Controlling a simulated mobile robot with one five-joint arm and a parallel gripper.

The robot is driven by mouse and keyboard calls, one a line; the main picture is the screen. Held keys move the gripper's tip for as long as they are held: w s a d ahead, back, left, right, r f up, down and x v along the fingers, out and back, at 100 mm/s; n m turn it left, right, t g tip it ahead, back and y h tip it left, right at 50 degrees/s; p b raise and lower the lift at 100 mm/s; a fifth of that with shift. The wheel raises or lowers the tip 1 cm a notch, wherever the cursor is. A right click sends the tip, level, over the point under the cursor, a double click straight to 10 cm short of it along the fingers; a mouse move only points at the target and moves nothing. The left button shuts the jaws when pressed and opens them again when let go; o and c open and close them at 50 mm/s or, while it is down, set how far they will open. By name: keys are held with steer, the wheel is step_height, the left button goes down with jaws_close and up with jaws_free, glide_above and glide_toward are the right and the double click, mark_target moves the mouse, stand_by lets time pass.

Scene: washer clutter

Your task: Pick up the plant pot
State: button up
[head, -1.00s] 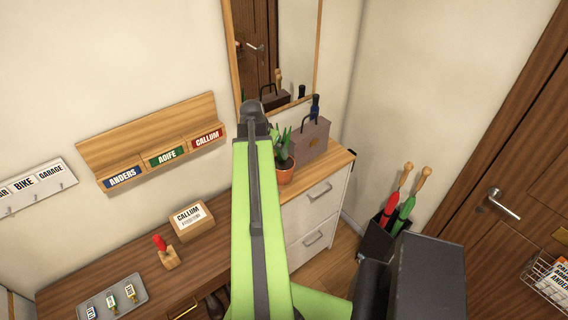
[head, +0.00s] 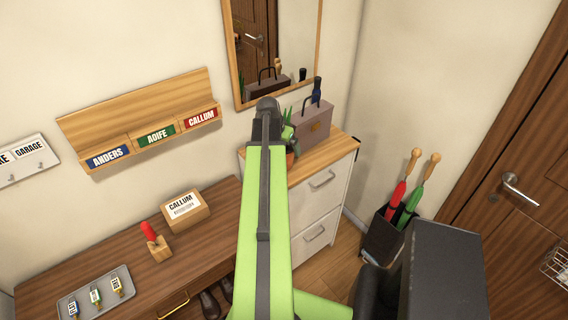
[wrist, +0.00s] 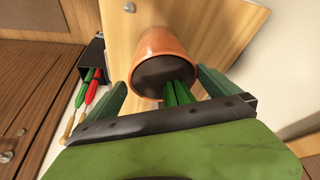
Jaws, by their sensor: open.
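The terracotta plant pot (wrist: 160,48) is in the upper middle of the wrist view, its dark round opening facing the camera. Its green leaves (wrist: 179,93) point toward my gripper (wrist: 161,80). My gripper is open, with one green finger on each side of the pot's rim. I cannot tell whether either finger touches it. In the head view, my green arm covers most of the plant; only some leaves (head: 288,117) and a sliver of pot (head: 296,150) show on the white cabinet. My gripper is hidden there.
A brown toolbox-like case (head: 312,122) stands just right of the plant, below the mirror (head: 283,50). The cabinet's wooden top (head: 330,148) is bare at its front right. An umbrella stand (head: 383,238) is on the floor to the right. A desk (head: 215,225) holds a box and tray.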

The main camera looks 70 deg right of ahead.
steer(key=b+x, duration=0.5)
steer(key=shift+w+f, duration=0.15)
steer(key=shift+f, duration=0.05)
steer(key=shift+r, duration=0.2)
steer(key=c, duration=1.8)
